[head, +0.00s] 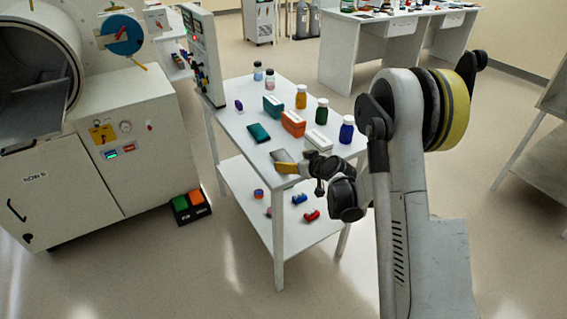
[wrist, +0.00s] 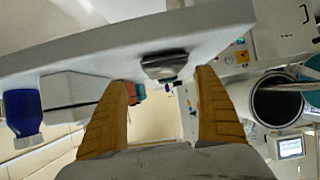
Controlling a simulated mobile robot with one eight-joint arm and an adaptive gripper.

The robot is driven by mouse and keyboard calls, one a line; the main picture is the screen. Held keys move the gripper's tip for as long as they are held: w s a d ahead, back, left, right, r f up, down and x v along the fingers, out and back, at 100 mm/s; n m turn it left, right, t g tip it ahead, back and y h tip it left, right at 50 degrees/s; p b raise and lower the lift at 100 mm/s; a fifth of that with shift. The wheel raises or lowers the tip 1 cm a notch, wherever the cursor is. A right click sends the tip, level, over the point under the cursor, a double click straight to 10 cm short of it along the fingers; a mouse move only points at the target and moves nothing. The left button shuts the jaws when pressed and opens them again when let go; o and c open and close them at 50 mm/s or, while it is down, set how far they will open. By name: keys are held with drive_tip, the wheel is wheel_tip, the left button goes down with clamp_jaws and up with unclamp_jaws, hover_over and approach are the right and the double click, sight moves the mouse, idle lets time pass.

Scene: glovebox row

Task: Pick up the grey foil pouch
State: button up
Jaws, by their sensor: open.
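The grey foil pouch (head: 279,155) lies flat near the front edge of the white table, partly hidden behind my yellow fingers in the head view. My gripper (head: 285,168) is at that edge, right beside the pouch. In the wrist view, where the table appears overturned, the pouch (wrist: 164,66) shows dark grey and crinkled. It lies ahead of my open gripper (wrist: 163,80), between the lines of the two yellow fingers. Nothing is held between the fingers. I cannot tell whether they touch the pouch.
The lower shelf (head: 265,188) holds small items. A glovebox cabinet (head: 130,140) stands left.

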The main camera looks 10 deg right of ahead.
sight(284, 158)
drive_tip(key=x, duration=0.1)
drive_tip(key=b+x, duration=0.1)
drive_tip(key=x, duration=0.1)
drive_tip(key=b+x, duration=0.1)
drive_tip(key=x, duration=0.1)
drive_tip(key=shift+w+a, duration=0.2)
drive_tip(key=shift+a, duration=0.2)
drive_tip(key=shift+r, duration=0.2)
drive_tip(key=shift+c, duration=0.2)
drive_tip(key=shift+s, duration=0.1)
drive_tip(key=c, duration=1.4)
